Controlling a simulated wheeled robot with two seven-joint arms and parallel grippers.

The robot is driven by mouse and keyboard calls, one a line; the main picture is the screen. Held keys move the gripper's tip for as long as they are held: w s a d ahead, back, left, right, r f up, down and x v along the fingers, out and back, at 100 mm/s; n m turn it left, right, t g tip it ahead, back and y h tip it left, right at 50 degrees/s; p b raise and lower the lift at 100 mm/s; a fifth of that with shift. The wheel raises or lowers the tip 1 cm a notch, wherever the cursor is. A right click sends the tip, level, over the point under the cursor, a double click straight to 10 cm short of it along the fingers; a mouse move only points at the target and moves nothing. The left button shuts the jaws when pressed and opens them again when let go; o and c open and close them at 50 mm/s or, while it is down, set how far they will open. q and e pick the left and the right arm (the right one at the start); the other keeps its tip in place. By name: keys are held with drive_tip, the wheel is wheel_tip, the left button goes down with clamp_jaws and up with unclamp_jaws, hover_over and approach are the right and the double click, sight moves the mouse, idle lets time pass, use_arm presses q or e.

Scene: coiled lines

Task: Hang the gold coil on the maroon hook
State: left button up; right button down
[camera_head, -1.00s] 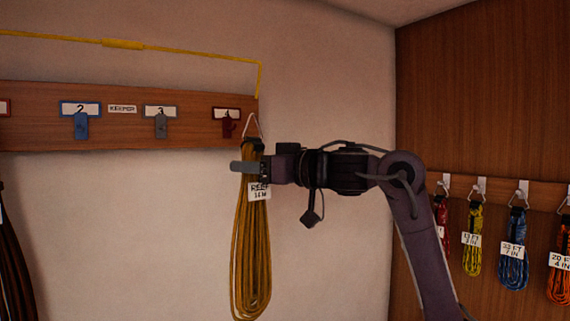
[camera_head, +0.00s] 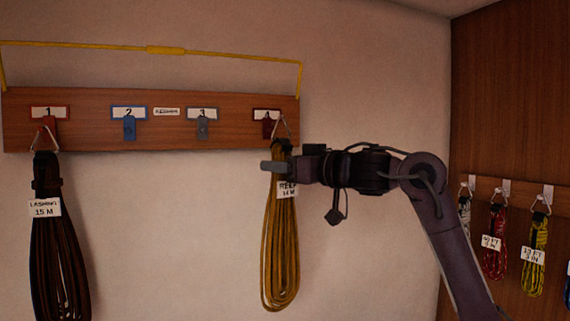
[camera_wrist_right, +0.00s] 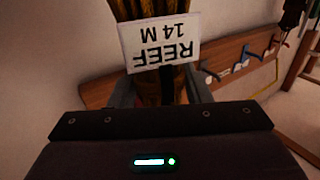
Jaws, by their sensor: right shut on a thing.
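The gold coil (camera_head: 281,235) hangs upright from my right gripper (camera_head: 280,168), which is shut on its bound top. Its white tag reads REEF 14 M, upside down in the right wrist view (camera_wrist_right: 160,42). The coil's wire hanging loop (camera_head: 284,130) rises above the gripper. The maroon hook (camera_head: 268,130) is under plate 4 at the right end of the wooden board. The loop's tip appears just beside the hook, slightly right; I cannot tell whether they touch or which is nearer. My left gripper is not in view.
The board (camera_head: 80,137) also bears blue hook 2 (camera_head: 129,130) and grey hook 3 (camera_head: 202,129), both empty. A dark brown coil (camera_head: 60,260) hangs on red hook 1. A yellow bar (camera_head: 100,47) spans above. Several coils hang on the right wall.

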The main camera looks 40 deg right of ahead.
drive_tip(key=shift+w, duration=0.55)
drive_tip(key=shift+w+d+f+p, duration=0.25)
drive_tip(key=shift+w+p, duration=0.1)
drive_tip(key=shift+w, duration=0.45)
drive_tip(key=shift+w+d+f+p, duration=0.2)
drive_tip(key=shift+w+p, duration=0.1)
drive_tip(key=shift+w, duration=0.55)
drive_tip(key=shift+w+d+f+p, duration=0.25)
drive_tip(key=shift+w+p, duration=0.1)
drive_tip(key=shift+w, duration=0.45)
